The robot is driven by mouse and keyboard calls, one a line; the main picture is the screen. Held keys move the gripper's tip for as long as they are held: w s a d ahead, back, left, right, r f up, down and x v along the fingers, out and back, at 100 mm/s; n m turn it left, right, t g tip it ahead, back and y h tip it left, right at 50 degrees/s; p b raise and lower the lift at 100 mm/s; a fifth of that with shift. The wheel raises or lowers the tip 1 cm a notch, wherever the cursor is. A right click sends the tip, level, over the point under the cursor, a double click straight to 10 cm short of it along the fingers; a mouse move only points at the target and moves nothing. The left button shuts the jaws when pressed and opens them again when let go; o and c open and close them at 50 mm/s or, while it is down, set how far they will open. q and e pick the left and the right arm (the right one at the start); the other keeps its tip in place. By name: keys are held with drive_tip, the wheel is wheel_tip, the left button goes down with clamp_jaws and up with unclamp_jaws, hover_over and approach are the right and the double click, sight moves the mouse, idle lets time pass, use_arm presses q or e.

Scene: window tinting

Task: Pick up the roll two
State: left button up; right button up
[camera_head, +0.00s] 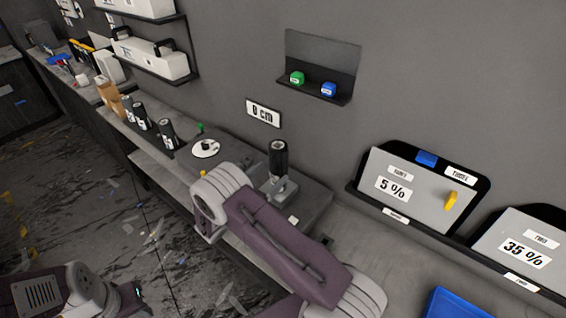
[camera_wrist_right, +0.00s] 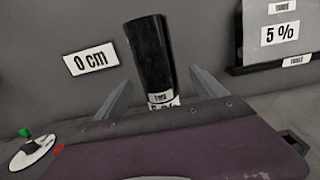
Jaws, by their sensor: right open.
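A black upright roll (camera_head: 278,155) stands on the grey counter, and my right gripper (camera_head: 279,186) is at its lower part. In the right wrist view the same roll (camera_wrist_right: 150,50) rises between the two spread fingers of my right gripper (camera_wrist_right: 162,78). Its low white label is partly hidden by my gripper's body; a small top line and a percent sign show, but I cannot read it surely. The fingers look open, one on each side of the roll; contact cannot be told. Part of my left arm shows at the lower left, without its gripper.
Several other black rolls, one of them here (camera_head: 167,133), stand further left on the counter. A white disc (camera_head: 206,148) lies nearer. A wall shelf (camera_head: 318,91) holds green and blue items. Panels marked 5 % (camera_head: 418,192) and 35 % (camera_head: 515,232) stand right. A blue tray (camera_head: 455,303) is at the bottom.

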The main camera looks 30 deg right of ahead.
sight(274, 171)
drive_tip(key=shift+w+d+r+p, duration=0.1)
drive_tip(key=shift+d+r+p, duration=0.2)
drive_tip(key=shift+d+r, duration=0.15)
drive_tip(key=d, duration=0.1)
drive_tip(key=w+d+f, duration=0.1)
drive_tip(key=shift+w+d, duration=0.1)
drive_tip(key=shift+d, duration=0.2)
drive_tip(key=p+x, duration=0.1)
drive_tip(key=x, duration=0.2)
drive_tip(key=p+x, duration=0.1)
drive_tip(key=shift+w+d+r+p, duration=0.2)
drive_tip(key=shift+w+r+p, duration=0.1)
drive_tip(key=shift+w, duration=0.1)
drive_tip(key=shift+a, duration=0.1)
drive_tip(key=c, duration=1.6)
use_arm(q)
wheel_tip(274, 171, up, 4)
drive_tip(key=shift+f, duration=0.1)
use_arm(e)
drive_tip(key=shift+r, duration=0.1)
clamp_jaws()
